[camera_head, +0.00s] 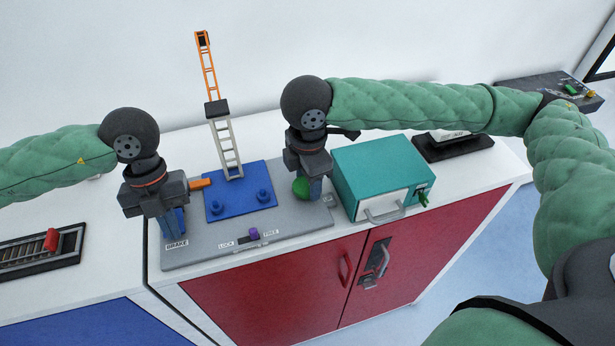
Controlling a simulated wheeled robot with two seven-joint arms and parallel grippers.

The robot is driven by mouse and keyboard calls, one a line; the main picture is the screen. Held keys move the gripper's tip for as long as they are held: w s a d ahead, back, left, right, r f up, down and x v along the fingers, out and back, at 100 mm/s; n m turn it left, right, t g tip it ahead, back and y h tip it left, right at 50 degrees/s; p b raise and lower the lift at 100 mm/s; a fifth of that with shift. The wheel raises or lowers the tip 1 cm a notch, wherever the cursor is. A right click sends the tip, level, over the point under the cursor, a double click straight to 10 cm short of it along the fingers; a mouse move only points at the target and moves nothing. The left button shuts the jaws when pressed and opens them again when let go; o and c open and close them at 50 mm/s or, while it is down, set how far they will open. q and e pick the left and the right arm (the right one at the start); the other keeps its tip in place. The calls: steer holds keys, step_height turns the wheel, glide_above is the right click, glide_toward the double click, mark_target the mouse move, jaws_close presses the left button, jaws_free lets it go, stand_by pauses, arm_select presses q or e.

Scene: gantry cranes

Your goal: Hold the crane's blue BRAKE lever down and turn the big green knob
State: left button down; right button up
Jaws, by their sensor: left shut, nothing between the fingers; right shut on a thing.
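The crane panel (290,225) is a grey board on the white counter. The big green knob (300,188) is at its right side, partly hidden by my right gripper (308,190), which points down and is shut on it. My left gripper (174,228) is shut and empty, pointing down at the panel's left end just above the BRAKE label (177,244). The blue BRAKE lever cannot be told apart from the blue fingers there, so its position and any contact are unclear.
A crane with a grey and orange lattice mast (222,140) rises from a blue base (240,190) between my grippers. A purple slider (254,233) sits between LOCK and FREE. A teal box (375,170) stands right of the knob. A track tray (40,252) lies at left.

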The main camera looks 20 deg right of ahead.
mark_target(307, 184)
steer(key=m, duration=0.4)
steer(key=shift+m, duration=0.3)
stand_by(0.4)
steer(key=o, duration=1)
steer(key=shift+s, duration=0.1)
step_height(307, 184, up, 12)
